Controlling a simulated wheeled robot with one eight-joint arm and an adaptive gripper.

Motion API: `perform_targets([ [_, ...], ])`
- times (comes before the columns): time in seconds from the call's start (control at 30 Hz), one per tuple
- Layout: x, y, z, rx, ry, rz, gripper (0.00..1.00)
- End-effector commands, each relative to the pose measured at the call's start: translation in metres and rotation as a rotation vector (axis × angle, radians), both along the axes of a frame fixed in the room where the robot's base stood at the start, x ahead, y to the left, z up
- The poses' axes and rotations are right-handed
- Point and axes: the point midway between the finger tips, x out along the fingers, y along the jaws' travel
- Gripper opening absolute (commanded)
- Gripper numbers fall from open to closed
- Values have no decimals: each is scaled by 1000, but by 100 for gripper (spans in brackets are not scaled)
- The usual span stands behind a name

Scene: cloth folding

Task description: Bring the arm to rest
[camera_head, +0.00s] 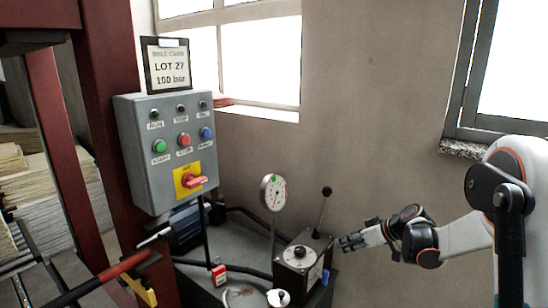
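My arm (468,238) reaches in from the right edge, roughly level, with its white and dark links in view. My gripper (350,242) points left at the arm's end.
A grey control panel (140,165) with buttons and a red rotary switch (194,181) is on the left, below a "LOT 27 100 bar" card (168,66). A round gauge (273,193) stands behind the valve box. The wall (375,110) above my gripper is bare.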

Motion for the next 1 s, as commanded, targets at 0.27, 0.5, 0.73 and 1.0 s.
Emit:
perform_targets([
  [0.27,-52,23,77,-80,86,-117,35],
  [0.5,-108,37,128,-146,129,-224,35],
  [0.73,-169,44,165,-203,143,-329,35],
  [1.0,-249,48,175,-237,148,-449,35],
])
